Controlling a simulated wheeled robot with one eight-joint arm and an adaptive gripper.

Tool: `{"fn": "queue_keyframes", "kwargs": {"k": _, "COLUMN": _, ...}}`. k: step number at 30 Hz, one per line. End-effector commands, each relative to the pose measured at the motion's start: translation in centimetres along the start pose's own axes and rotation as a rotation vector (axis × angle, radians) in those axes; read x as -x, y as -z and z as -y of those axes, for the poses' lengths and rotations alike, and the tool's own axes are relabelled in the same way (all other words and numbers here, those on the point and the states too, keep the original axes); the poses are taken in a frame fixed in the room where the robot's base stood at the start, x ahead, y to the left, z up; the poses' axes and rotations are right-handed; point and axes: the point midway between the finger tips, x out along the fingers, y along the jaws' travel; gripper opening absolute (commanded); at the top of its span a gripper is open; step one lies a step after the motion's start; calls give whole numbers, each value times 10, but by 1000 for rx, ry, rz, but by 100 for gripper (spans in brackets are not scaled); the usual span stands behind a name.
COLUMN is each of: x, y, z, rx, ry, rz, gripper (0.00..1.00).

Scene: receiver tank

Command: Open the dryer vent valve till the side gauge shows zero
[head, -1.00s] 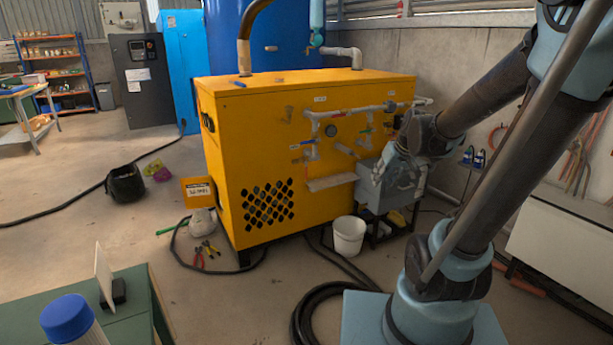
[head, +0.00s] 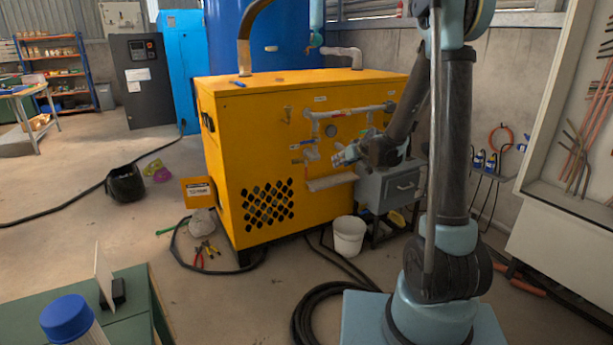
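The yellow dryer cabinet (head: 290,90) stands mid-view with pale pipework (head: 345,114) on its right-hand face. A small round gauge (head: 331,131) sits below the upper pipe; its reading is too small to make out. Small valves (head: 304,146) with coloured handles are on the left down-pipe, and I cannot tell which is the vent valve or how its handle stands. My gripper (head: 338,155) is in front of the pipework, below the gauge and right of the left valves, pointing left. It seems apart from them. Its fingers are too small to judge, and my arm hides the right-hand pipework.
A narrow ledge (head: 331,182) juts out below the pipes. A grey drawer box (head: 398,187) stands to the right, a white bucket (head: 349,236) below. Black hose (head: 308,320) lies coiled on the floor. A green table (head: 40,295) is at the near left.

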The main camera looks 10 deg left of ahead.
Motion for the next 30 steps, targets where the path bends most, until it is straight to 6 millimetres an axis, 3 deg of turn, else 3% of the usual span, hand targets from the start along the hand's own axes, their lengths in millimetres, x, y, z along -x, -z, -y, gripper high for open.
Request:
{"fn": "queue_keyframes", "kwargs": {"k": 3, "x": -32, "y": 4, "z": 2, "rx": 19, "ry": 9, "rz": -44, "gripper": 34}}
{"fn": "queue_keyframes", "kwargs": {"k": 15, "x": -125, "y": -4, "z": 14, "rx": 70, "ry": 25, "rz": -185, "gripper": 34}}
{"fn": "queue_keyframes", "kwargs": {"k": 21, "x": -150, "y": -11, "z": 18, "rx": 82, "ry": 24, "rz": -226, "gripper": 34}}
{"fn": "queue_keyframes", "kwargs": {"k": 30, "x": -168, "y": -9, "z": 20, "rx": 85, "ry": 25, "rz": -235, "gripper": 34}}
